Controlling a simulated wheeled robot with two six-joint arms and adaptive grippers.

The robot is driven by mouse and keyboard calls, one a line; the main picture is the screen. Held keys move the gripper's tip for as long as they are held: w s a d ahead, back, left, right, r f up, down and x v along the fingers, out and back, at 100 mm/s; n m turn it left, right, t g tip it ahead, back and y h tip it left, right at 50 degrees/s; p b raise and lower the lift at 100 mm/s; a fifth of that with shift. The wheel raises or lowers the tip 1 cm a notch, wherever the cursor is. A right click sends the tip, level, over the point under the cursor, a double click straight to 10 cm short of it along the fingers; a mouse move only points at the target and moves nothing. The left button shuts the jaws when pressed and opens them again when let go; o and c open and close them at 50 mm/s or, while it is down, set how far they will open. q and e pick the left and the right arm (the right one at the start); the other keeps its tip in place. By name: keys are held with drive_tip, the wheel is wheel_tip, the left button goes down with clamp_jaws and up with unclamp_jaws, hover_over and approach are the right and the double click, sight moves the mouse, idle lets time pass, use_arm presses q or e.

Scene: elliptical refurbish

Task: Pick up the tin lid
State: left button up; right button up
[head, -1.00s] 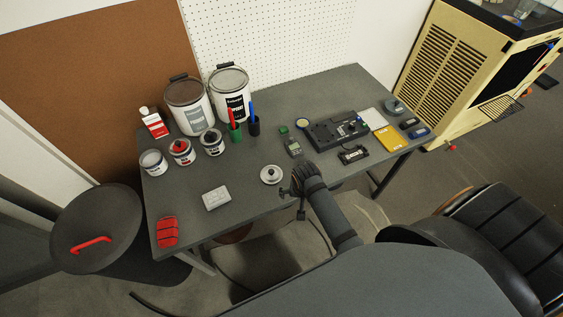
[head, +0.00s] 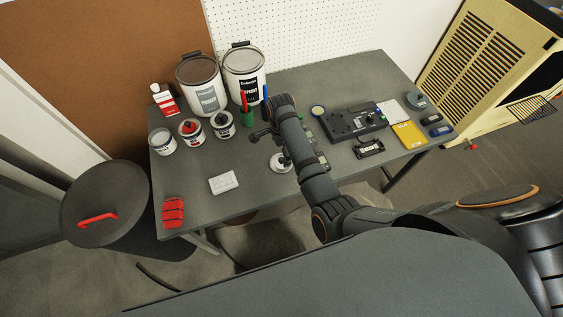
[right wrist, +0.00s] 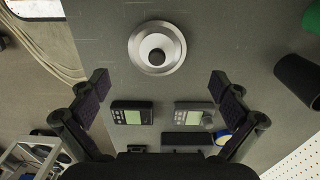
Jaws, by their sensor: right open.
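The tin lid (head: 276,167) is a round silver disc with a dark knob, lying flat on the grey table. In the head view my right arm and gripper partly cover it. In the right wrist view the lid (right wrist: 143,60) shows whole, at the top centre. My right gripper (right wrist: 160,86) is open and empty, with its two dark fingers spread wide. The lid is beyond the fingertips, apart from them and roughly centred between them. In the head view the right gripper (head: 270,144) hangs over the table beside the lid. My left gripper is not in view.
Small paint tins (head: 162,142) and large tins (head: 203,92) stand at the back left. Green and dark pen cups (head: 248,117) stand behind my gripper. Meters, a black device (head: 352,125) and a yellow item (head: 409,134) lie to the right. A white box (head: 223,182) lies left of the lid.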

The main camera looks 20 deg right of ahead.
sight(282, 160)
drive_tip(key=shift+s+f, duration=0.2)
drive_tip(key=shift+f, duration=2.7)
drive_tip(key=shift+s+r, duration=0.1)
drive_tip(key=shift+s, duration=0.15)
drive_tip(key=c, duration=1.9)
drive_tip(key=shift+c, duration=1)
